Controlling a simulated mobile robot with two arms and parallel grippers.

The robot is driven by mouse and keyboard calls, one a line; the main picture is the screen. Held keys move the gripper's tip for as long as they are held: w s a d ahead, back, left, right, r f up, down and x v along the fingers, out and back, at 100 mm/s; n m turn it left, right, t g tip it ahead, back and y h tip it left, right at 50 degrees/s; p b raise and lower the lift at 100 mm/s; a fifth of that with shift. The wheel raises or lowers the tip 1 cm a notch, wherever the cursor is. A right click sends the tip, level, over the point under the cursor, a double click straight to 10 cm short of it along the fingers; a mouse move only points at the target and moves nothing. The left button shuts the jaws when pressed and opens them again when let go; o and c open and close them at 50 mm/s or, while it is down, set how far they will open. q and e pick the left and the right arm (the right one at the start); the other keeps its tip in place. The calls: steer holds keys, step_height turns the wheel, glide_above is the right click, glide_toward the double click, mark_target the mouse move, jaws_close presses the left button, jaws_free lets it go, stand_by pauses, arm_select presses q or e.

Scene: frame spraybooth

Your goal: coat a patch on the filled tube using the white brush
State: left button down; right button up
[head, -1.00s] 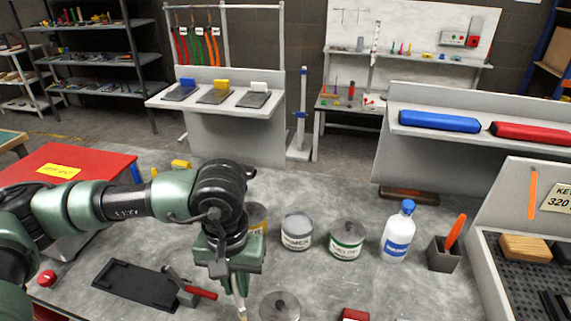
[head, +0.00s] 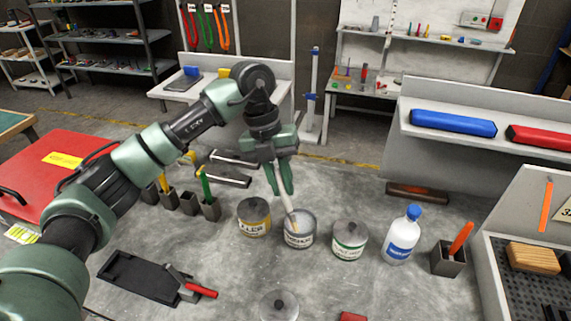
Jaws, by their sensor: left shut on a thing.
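My left gripper (head: 282,192) is shut on the pale, slim white brush (head: 291,214), with its fingers pointing down. The brush is slightly tilted and its lower end is at the mouth of the middle grey can (head: 299,240); the tip is hidden there. A dark brown tube with an orange patch (head: 417,193) lies at the back of the table. A blue tube-like piece (head: 453,122) and a red one (head: 540,138) lie on the raised shelf at right. I cannot tell which is the filled tube. My right gripper is out of view.
A yellow-labelled can (head: 254,217) and a green-labelled can (head: 347,241) flank the middle can closely. A white bottle (head: 402,236) stands to the right. Dark holders stand at left, one with a green-handled brush (head: 207,188).

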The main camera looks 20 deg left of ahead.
arm_select(q)
steer(key=w+f+n+t+b, duration=0.1)
steer(key=n, duration=0.2)
steer(key=w+f+n+t+b, duration=0.1)
steer(key=f+n, duration=0.1)
steer(key=n, duration=0.1)
steer(key=w+f+n+t+b, duration=0.1)
steer(key=n, duration=0.2)
steer(key=shift+f, duration=0.2)
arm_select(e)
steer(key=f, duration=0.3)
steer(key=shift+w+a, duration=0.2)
arm_select(q)
steer(key=shift+f, duration=0.15)
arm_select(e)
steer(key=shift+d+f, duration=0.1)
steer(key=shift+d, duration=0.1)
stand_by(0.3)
arm_select(q)
steer(key=shift+f+b, duration=0.35)
steer(key=shift+b, duration=0.15)
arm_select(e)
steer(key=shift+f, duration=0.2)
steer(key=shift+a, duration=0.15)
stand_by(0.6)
